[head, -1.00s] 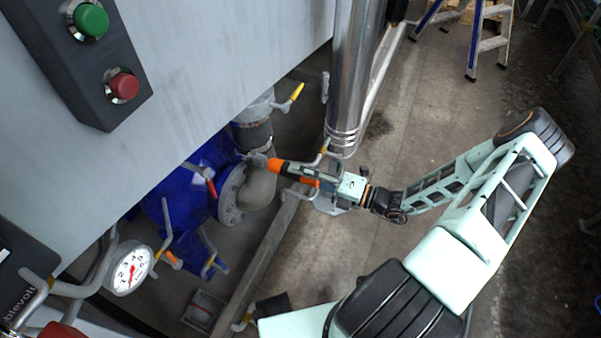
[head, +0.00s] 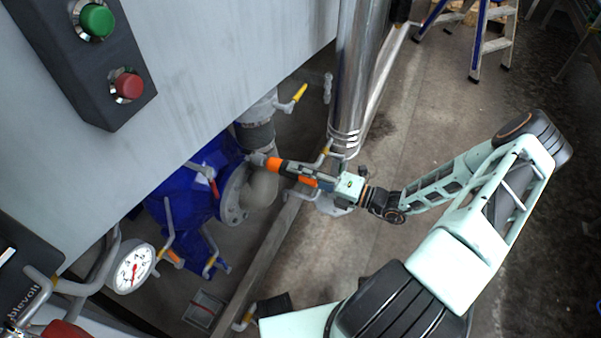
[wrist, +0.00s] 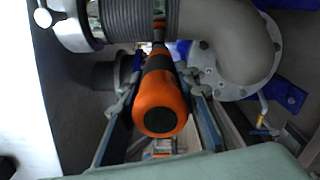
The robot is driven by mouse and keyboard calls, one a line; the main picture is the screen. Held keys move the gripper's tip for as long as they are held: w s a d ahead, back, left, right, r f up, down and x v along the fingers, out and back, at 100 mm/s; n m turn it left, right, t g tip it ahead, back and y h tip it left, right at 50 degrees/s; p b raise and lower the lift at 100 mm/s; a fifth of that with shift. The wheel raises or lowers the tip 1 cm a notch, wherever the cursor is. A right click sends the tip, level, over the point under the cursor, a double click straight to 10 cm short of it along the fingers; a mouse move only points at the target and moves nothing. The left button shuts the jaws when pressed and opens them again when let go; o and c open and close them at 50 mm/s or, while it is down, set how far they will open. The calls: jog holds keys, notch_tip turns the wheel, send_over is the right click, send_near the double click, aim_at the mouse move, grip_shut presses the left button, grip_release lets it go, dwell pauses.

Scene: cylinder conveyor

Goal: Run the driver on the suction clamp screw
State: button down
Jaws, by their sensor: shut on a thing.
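The orange and black driver (head: 290,169) is held in my gripper (head: 318,180), pointing left toward the pipe joint beside the blue pump. In the wrist view the driver's orange handle end (wrist: 160,105) lies between the two fingers of my gripper (wrist: 157,82). The driver's far end reaches a ribbed grey hose (wrist: 125,20) on the suction pipe, where a clamp (head: 256,158) shows small in the head view. The screw itself is hidden behind the driver, and I cannot tell whether the tip touches it.
The blue pump (head: 180,205) and a curved grey pipe (head: 262,190) with a flange are close by. A shiny vertical column (head: 355,80) stands just behind the gripper. A yellow-handled valve (head: 299,93) sits above.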

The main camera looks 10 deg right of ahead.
jog(key=shift+w+a+r+p, duration=0.15)
jog(key=shift+w+a+p, duration=0.1)
jog(key=shift+a+p, duration=0.15)
dwell(1.4)
jog(key=shift+d, duration=0.1)
dwell(0.4)
jog(key=shift+v, duration=1.75)
